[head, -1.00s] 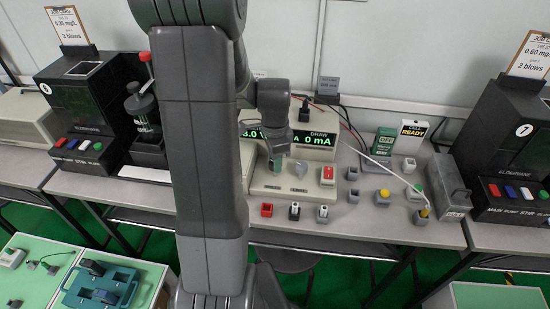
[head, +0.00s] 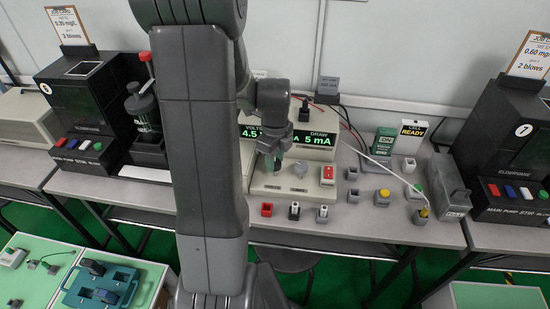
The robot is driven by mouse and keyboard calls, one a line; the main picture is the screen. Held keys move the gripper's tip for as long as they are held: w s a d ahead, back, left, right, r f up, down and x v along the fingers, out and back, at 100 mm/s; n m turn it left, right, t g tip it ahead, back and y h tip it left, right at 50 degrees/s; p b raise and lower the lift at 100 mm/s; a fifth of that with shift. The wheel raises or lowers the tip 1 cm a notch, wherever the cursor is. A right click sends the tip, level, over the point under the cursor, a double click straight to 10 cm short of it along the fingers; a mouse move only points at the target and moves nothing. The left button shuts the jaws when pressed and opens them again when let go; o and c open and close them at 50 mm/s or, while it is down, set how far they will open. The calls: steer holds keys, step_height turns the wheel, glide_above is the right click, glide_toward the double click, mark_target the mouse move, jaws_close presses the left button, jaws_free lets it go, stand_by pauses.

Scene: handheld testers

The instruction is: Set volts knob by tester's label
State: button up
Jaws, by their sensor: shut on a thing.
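The beige power supply (head: 284,186) stands on the bench behind my arm. Its green displays (head: 318,140) read 4.5 at the volts side, partly hidden by my arm, and DRAW 5 mA. My gripper (head: 273,164) points down at the left of the supply's sloped front, shut on the volts knob, which is mostly hidden by the fingers. A second, grey knob (head: 300,169) is free to its right. A small green tester (head: 384,142) stands upright at the back right, its screen lit; its label is too small to read.
A red switch (head: 327,175) is on the supply's right. Several small blocks with coloured tops lie along the bench front and right, with a READY sign (head: 412,129) behind. Black machines flank the bench; the right one (head: 510,150) stands beside a grey box.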

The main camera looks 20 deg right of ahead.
steer(key=shift+m, duration=0.7)
steer(key=o, duration=1)
step_height(320, 180, up, 14)
steer(key=p, duration=0.1)
steer(key=shift+f, duration=0.1)
